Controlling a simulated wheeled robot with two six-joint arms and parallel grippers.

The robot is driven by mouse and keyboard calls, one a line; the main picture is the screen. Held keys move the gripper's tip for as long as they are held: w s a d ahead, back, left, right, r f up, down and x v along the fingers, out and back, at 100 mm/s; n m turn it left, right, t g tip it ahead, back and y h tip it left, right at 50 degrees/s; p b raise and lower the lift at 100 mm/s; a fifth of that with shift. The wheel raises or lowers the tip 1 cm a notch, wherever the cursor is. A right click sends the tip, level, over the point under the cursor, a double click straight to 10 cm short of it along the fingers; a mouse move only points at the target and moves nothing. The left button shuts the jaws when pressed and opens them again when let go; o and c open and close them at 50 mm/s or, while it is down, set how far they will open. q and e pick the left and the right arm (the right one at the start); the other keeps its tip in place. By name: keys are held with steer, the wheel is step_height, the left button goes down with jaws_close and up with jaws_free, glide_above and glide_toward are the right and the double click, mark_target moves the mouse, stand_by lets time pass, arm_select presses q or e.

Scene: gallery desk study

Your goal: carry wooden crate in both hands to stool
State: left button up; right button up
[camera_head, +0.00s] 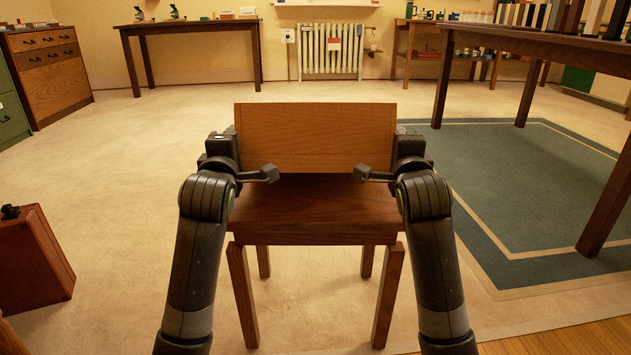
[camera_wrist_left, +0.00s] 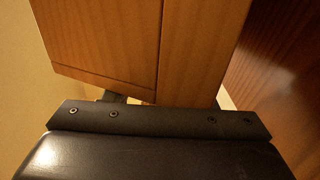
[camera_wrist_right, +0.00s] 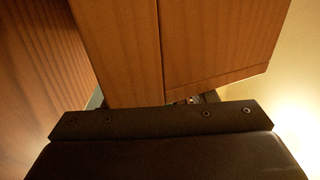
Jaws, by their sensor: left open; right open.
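The wooden crate (camera_head: 316,137) is at the middle of the head view, a plain brown box above the far part of the stool seat. A dark shadow lies under it; I cannot tell whether it rests on the seat. The stool (camera_head: 315,228) has a darker brown top and splayed legs. My left gripper (camera_head: 228,148) is at the crate's left end and my right gripper (camera_head: 402,148) at its right end. Both are open. The crate's corner also fills the left wrist view (camera_wrist_left: 120,45) and the right wrist view (camera_wrist_right: 205,45), close to the jaws. The fingertips are mostly hidden.
A reddish case (camera_head: 32,262) stands on the floor at left. A dark table (camera_head: 540,42) stands on the green rug (camera_head: 530,180) at right. A table (camera_head: 190,27), a radiator (camera_head: 330,52) and a drawer chest (camera_head: 48,75) are farther back. Pale floor surrounds the stool.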

arm_select(q)
steer(key=shift+d+h+b, duration=0.35)
steer(key=shift+d+h, duration=0.05)
steer(key=shift+d, duration=0.15)
arm_select(e)
steer(key=shift+a+y, duration=0.4)
steer(key=shift+a, duration=0.15)
arm_select(q)
steer(key=shift+f, duration=0.2)
arm_select(e)
steer(key=shift+f, duration=0.2)
arm_select(q)
steer(key=shift+o, duration=0.2)
steer(key=shift+a, duration=0.45)
steer(key=o, duration=0.4)
steer(key=shift+s+a, duration=0.15)
steer(key=shift+a, duration=0.15)
arm_select(e)
steer(key=shift+s+d, duration=0.1)
steer(key=shift+d, duration=0.7)
arm_select(q)
steer(key=shift+a+f, duration=0.1)
steer(key=shift+a, duration=0.05)
arm_select(e)
steer(key=o, duration=0.4)
steer(key=shift+d+f, duration=0.1)
